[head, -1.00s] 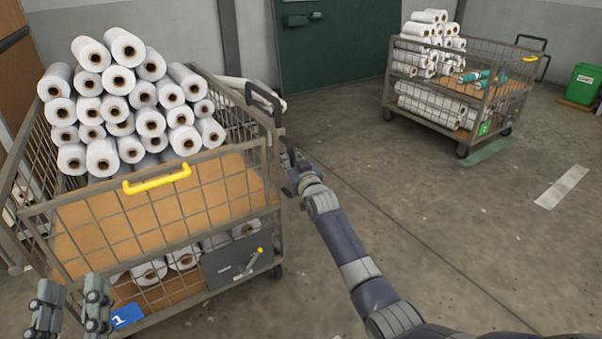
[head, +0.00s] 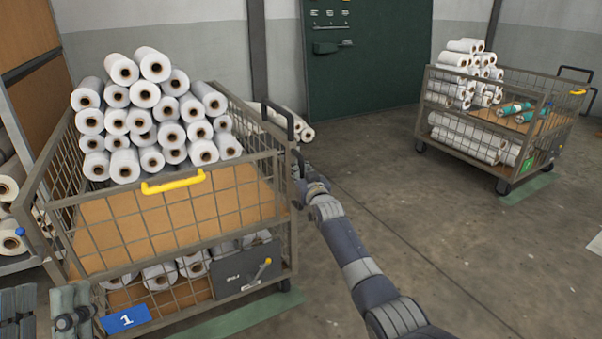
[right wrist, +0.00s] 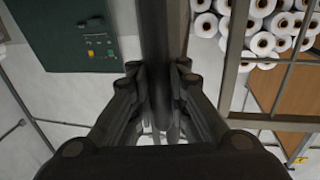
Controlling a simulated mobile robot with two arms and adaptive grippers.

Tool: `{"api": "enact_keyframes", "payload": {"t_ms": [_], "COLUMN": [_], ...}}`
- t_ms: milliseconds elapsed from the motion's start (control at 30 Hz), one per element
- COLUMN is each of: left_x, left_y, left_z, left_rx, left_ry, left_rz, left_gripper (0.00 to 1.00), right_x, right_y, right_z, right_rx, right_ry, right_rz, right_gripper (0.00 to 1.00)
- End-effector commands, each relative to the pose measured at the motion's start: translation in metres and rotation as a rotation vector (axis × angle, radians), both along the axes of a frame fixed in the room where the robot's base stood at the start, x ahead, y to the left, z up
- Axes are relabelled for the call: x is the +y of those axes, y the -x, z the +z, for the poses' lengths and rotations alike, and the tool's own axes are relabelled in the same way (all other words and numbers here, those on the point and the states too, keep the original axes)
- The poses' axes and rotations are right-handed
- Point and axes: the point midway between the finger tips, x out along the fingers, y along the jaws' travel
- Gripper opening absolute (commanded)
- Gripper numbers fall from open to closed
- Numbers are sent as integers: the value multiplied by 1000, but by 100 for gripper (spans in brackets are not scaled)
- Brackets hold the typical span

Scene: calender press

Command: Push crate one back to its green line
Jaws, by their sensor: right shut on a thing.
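Crate one (head: 170,237) is a wire-sided cart with a blue plate marked 1 (head: 126,319), loaded with white rolls. Its green line (head: 235,316) shows on the floor along the lower near edge, by the front right wheel. The part under the crate is hidden. My right gripper (head: 300,180) is at the dark upright handle (head: 277,112) at the crate's right side. In the right wrist view, its fingers (right wrist: 160,85) are closed around the dark bar (right wrist: 160,35). My left gripper (head: 45,312) is at the lower left, fingers apart and empty, near the crate's front left corner.
A second loaded cart (head: 480,118) stands at the back right on another green strip (head: 527,188). Loose rolls (head: 296,123) lie on the floor behind crate one, near a green door (head: 368,60). A rack with rolls (head: 12,180) stands close on the left. Floor to the right is open.

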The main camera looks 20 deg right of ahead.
Motion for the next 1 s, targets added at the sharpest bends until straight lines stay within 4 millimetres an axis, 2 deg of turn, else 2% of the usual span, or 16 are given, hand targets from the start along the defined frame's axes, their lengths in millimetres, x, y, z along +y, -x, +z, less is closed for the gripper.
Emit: {"api": "enact_keyframes", "payload": {"t_ms": [33,300,333,433,833,1000], "left_x": [0,0,0,0,0,0], "left_y": [1,1,1,1,0,0], "left_z": [0,1,1,1,0,0], "left_rx": [-4,-4,-4,-4,-1,-2], "left_ry": [1,1,1,1,1,1], "left_rz": [0,0,0,0,1,1], "left_gripper": [40,40,40,40,40,40], "right_x": [5,5,5,4,2,3], "right_y": [0,0,0,0,2,12], "right_z": [-3,-3,-4,-3,-2,-3], "right_rx": [4,6,6,6,3,3], "right_ry": [-1,-3,-3,-3,-1,-1], "right_rz": [6,6,6,5,2,3], "right_gripper": [0,0,15,36,36,36]}}
